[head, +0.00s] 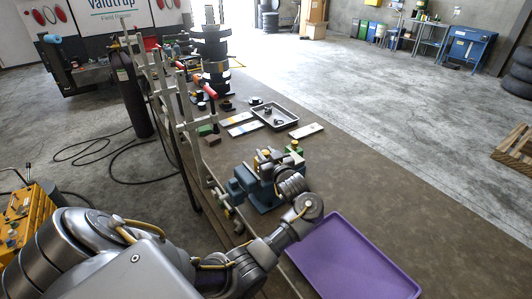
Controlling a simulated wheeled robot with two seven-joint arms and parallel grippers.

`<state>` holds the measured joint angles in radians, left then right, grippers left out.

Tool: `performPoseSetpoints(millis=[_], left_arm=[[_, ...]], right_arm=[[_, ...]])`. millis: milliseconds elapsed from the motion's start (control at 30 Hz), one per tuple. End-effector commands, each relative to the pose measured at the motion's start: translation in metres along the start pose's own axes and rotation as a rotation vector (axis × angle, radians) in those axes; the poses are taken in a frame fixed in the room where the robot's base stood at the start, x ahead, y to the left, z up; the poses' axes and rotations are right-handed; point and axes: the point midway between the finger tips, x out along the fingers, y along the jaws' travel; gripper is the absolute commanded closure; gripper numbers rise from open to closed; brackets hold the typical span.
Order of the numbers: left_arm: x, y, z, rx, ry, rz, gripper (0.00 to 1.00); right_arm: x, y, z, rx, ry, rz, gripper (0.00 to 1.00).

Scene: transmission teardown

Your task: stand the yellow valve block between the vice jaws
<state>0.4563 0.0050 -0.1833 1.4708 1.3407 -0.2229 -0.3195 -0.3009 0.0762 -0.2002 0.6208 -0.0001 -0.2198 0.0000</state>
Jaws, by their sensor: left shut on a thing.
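The blue vice (244,184) stands on the workbench near the middle of the head view. My left arm reaches in from the lower left, and my left gripper (268,162) is at the vice, over its jaws. The gripper is shut on a small yellowish piece, apparently the yellow valve block (263,154). Gripper and wrist hide much of the block and the jaws. I cannot tell whether the block touches the jaws or stands upright. My right gripper is not in view.
A purple tray (352,262) lies right of my forearm. A small green and yellow item (295,148) stands just behind the vice. A grey tray (275,117) with small parts and a dark stacked gear assembly (211,60) are farther back. The bench's right side is clear.

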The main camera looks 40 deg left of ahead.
Motion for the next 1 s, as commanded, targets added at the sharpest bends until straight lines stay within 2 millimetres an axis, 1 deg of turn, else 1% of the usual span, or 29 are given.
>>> performPoseSetpoints(millis=[167, 300, 333, 467, 500, 700, 800, 867, 1000], left_arm=[[0.0, 0.001, -0.002, -0.003, 0.004, 0.001, 1.0], [0.0, 0.001, 0.002, -0.002, 0.004, 0.001, 1.0], [0.0, 0.0, 0.003, 0.0, 0.0, 0.001, 0.7], [0.0, 0.0, 0.002, 0.0, 0.0, 0.001, 0.53], [0.0, 0.0, 0.002, 0.0, 0.0, 0.001, 0.51], [0.0, 0.0, 0.002, 0.0, 0.0, 0.0, 0.51], [-0.001, 0.0, -0.002, -0.001, 0.001, 0.001, 0.51], [-0.007, 0.001, 0.002, -0.003, -0.001, 0.003, 0.51], [-0.03, 0.001, 0.004, -0.006, -0.003, 0.003, 0.51]], right_arm=[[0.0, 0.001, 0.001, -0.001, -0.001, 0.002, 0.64], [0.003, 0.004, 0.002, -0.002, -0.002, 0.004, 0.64], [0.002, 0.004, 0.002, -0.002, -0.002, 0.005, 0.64], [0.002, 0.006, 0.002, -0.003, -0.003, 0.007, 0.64], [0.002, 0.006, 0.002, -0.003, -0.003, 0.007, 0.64], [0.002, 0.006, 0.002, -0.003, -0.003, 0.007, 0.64], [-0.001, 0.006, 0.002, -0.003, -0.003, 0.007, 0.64], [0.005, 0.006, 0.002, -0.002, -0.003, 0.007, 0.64], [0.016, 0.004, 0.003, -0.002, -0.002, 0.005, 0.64]])
